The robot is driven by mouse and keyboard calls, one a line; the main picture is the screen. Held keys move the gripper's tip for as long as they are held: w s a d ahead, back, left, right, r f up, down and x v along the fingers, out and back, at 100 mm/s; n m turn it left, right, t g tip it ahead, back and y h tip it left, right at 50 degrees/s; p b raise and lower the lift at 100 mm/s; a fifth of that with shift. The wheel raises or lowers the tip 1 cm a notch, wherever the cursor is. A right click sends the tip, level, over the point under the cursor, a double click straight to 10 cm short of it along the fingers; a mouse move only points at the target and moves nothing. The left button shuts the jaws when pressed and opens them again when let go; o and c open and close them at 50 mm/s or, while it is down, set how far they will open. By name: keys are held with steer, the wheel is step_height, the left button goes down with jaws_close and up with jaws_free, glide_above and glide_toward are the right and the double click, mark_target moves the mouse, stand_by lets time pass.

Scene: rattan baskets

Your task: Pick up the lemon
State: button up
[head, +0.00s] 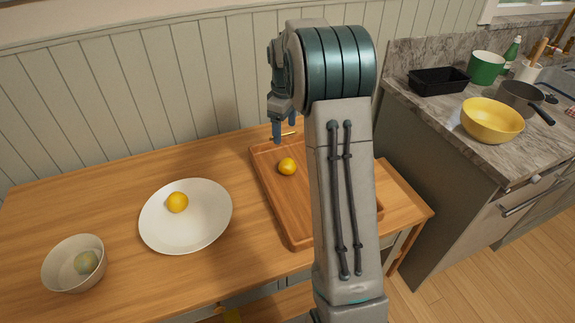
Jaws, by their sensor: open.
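A yellow fruit (287,166), which looks like the lemon, lies on the wooden tray (270,195). A second, rounder yellow-orange fruit (177,202) lies in a wide white dish (210,222) to the left; at this size I cannot tell surely which kind it is. My gripper (284,128) points down above the far left part of the tray. It is open, with two blue fingers apart and nothing seen between them. It is apart from the fruit on the tray, which shows just below the fingers in the picture. My arm hides much of the tray's right side.
A pale bowl (60,258) with a greenish round thing (86,262) stands at the front left of the wooden table (110,200). The counter at right holds a yellow bowl (490,120) and a pan (519,96).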

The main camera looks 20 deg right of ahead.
glide_above(286, 161)
step_height(286, 161, down, 9)
steer(key=shift+a+r+p, duration=0.15)
steer(key=shift+r+p, duration=0.05)
steer(key=shift+p, duration=0.2)
steer(key=shift+d+f+p, duration=0.2)
steer(key=shift+f+p, duration=0.6)
steer(key=shift+f, duration=1.8)
steer(key=c, duration=1.1)
